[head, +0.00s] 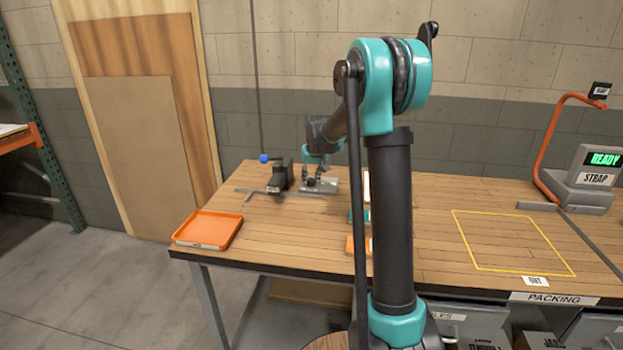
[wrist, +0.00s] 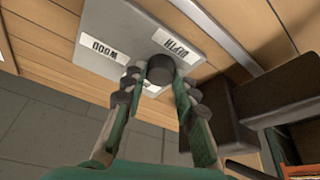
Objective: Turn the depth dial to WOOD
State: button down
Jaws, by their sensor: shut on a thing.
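The depth dial (wrist: 160,68) is a dark round knob on a light grey plate (wrist: 128,22). The plate carries a white WOOD label (wrist: 103,50) and another white label (wrist: 179,41) that seems to read DEPTH, upside down in the wrist view. A third white label is mostly hidden behind a finger. My gripper (wrist: 163,75) is shut on the dial, one finger on each side. The dial's pointer cannot be made out. In the head view my gripper (head: 319,172) is low over the plate (head: 328,187) at the table's back; the dial is hidden there.
A dark device (head: 278,180) with a blue knob (head: 264,158) stands just left of the plate. An orange tray (head: 208,229) lies at the table's left front corner. A yellow outlined square (head: 510,243) on the right is empty.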

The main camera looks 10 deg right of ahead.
jog(key=m+h, duration=0.1)
jog(key=m, duration=0.3)
jog(key=shift+a+h, duration=0.15)
jog(key=shift+h, duration=0.25)
jog(key=shift+m+g+h, duration=0.3)
jog(key=shift+m+h, duration=0.2)
jog(key=shift+m, duration=1.3)
jog(key=c, duration=1.2)
grip_release()
jog(key=shift+r, duration=0.1)
jog(key=v, duration=1.1)
jog(key=shift+a+r, duration=0.25)
jog(key=shift+r, duration=0.1)
jog(key=shift+s, duration=0.15)
